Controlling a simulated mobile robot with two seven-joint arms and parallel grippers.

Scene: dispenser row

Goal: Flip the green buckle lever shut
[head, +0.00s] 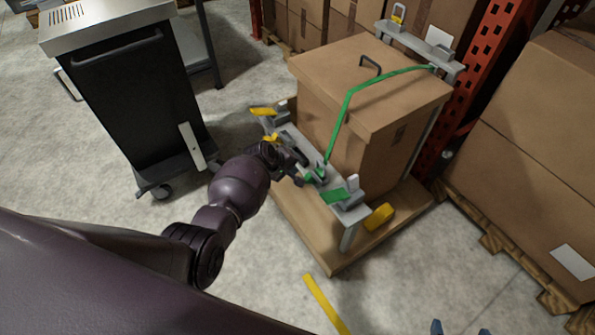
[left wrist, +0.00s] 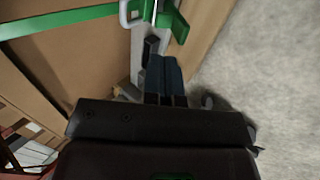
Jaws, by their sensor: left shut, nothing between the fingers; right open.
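A green strap (head: 345,110) runs over the brown carton (head: 365,85) down to a buckle on the grey front rail (head: 346,212). The green lever (head: 334,196) sticks out from the rail, near the strap's lower end. In the left wrist view, green buckle parts (left wrist: 178,20) show at the top, with the strap (left wrist: 60,22) to the left. My left gripper (head: 302,176) is at the rail, just left of the green lever. Its closed fingers (left wrist: 163,72) point toward the green parts; contact cannot be told. My right gripper (head: 461,330) shows only open fingertips at the bottom edge.
The carton sits on a wooden base (head: 320,255). A black cart (head: 140,100) is at left; stacked cartons (head: 540,150) are at right. The floor in front is clear, with a yellow strip (head: 325,303).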

